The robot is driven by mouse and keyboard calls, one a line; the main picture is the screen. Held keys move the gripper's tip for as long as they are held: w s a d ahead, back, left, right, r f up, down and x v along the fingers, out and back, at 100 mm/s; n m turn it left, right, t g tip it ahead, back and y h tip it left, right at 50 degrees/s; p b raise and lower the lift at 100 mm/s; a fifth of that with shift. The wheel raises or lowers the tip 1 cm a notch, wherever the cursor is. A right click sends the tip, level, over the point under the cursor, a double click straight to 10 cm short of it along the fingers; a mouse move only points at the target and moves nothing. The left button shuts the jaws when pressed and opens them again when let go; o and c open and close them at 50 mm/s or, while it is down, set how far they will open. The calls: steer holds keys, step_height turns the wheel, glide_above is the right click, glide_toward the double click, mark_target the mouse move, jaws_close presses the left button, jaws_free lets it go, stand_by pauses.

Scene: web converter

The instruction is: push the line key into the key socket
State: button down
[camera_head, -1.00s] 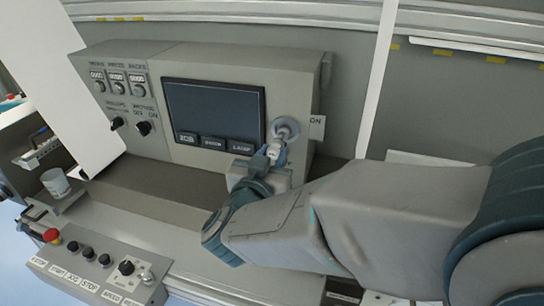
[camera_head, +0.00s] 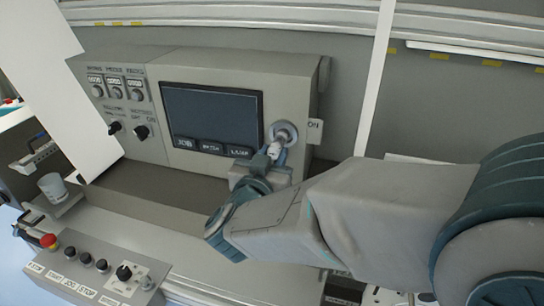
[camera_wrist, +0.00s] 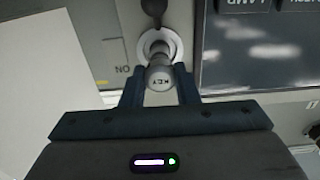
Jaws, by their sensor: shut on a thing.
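The line key (camera_wrist: 159,78) is a light grey round piece marked KEY. It sits between the two fingers of my gripper (camera_wrist: 160,88), which is shut on it. In the wrist view its far end overlaps the pale ring of the key socket (camera_wrist: 146,40), lined up with it. How deep the tip sits is hidden by the key's own head. In the head view the key socket (camera_head: 287,129) is a round grey disc right of the screen. My gripper (camera_head: 272,158) is just below it, with the key (camera_head: 273,150) at its lower edge.
The dark screen (camera_head: 212,115) is close left of the socket. An ON label (camera_head: 315,128) is at its right. A white post (camera_head: 375,85) rises behind my arm.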

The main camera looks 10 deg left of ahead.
steer(key=shift+w, duration=0.75)
steer(key=c, duration=1)
jaws_free()
steer(key=shift+c, duration=0.2)
steer(key=shift+s, duration=0.1)
steer(key=s+a+b, duration=0.1)
steer(key=s+b, duration=0.1)
steer(key=s, duration=1.1)
steer(key=shift+s, duration=0.3)
